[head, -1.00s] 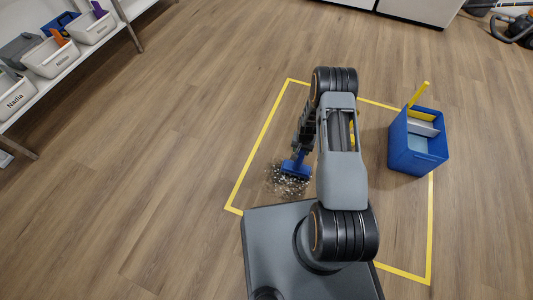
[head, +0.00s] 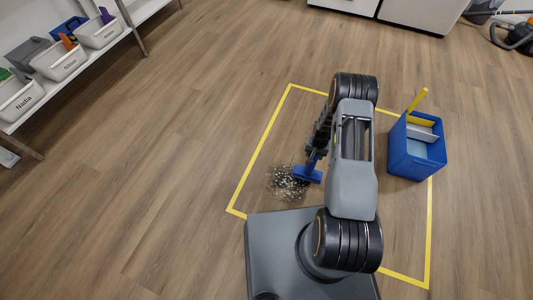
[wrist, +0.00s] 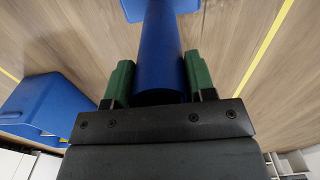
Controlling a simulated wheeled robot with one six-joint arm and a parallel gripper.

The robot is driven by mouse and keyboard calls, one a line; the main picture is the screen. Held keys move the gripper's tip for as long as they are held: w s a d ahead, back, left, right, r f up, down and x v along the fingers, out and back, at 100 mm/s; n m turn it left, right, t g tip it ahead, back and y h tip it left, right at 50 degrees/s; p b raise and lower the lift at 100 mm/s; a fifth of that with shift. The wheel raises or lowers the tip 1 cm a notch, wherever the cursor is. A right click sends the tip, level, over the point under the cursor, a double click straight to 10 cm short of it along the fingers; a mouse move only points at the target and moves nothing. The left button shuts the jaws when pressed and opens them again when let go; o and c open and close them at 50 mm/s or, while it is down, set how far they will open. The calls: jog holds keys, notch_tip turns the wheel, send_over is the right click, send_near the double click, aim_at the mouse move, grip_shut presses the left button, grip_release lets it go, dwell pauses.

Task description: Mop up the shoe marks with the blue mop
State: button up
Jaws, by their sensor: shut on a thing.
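The blue mop (head: 308,174) has its flat head on the floor at the right edge of a patch of dark and pale shoe marks (head: 287,184). My gripper (wrist: 160,84) is shut on the mop's blue handle (wrist: 161,50), with a green finger on either side. In the head view my arm hides most of the handle. In the wrist view the mop head (wrist: 150,8) shows only in part at the top edge.
A yellow line (head: 256,155) frames this floor area. A blue bucket (head: 416,158) with a yellow handle stands at the right line. A shelf (head: 70,88) with labelled bins stands at the upper left. The wooden floor on the left is clear.

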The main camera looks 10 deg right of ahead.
jog(key=shift+r+p, duration=1.05)
jog(key=shift+r, duration=0.9)
